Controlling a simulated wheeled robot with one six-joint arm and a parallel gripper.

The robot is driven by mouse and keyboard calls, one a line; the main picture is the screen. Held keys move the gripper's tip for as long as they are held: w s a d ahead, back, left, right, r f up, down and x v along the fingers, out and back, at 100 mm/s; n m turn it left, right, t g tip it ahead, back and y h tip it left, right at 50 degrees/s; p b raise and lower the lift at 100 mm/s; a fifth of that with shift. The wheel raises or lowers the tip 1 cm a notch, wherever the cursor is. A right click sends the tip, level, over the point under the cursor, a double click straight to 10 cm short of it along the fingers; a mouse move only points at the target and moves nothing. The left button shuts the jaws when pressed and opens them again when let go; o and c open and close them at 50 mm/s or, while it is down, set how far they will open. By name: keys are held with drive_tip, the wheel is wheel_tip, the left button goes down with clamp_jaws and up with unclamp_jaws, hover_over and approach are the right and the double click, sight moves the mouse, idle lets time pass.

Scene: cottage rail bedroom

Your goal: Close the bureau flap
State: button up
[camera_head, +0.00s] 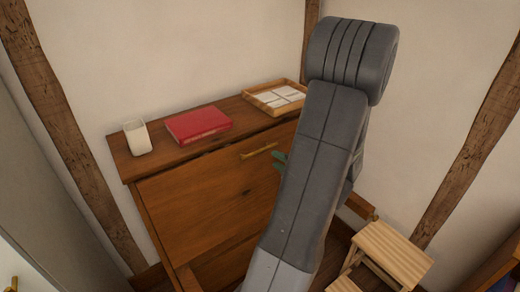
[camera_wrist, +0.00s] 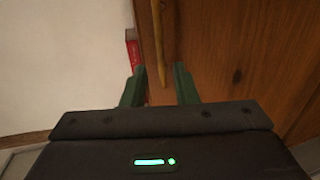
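The brown wooden bureau flap (camera_head: 205,190) stands up at the bureau's front, its top edge close under the bureau top (camera_head: 165,158). I cannot tell whether it is fully flush. Its brass bar handle (camera_head: 258,150) is near the top edge. In the wrist view the flap (camera_wrist: 235,50) fills the right side and the handle (camera_wrist: 158,40) runs upright in the picture. My gripper (camera_wrist: 159,70) is open, with green fingers apart on either side of the handle's line. In the head view, my arm mostly hides the gripper (camera_head: 280,160), just right of the handle.
On the bureau top are a white cup (camera_head: 137,137), a red book (camera_head: 198,124) and a wooden tray with white pieces (camera_head: 265,108). A wooden step stool (camera_head: 395,252) stands at the right. White walls with timber posts (camera_head: 60,115) enclose the corner.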

sight(261, 150)
drive_tip(key=p+x, duration=0.1)
drive_tip(key=x, duration=0.9)
drive_tip(key=shift+f, duration=0.1)
clamp_jaws()
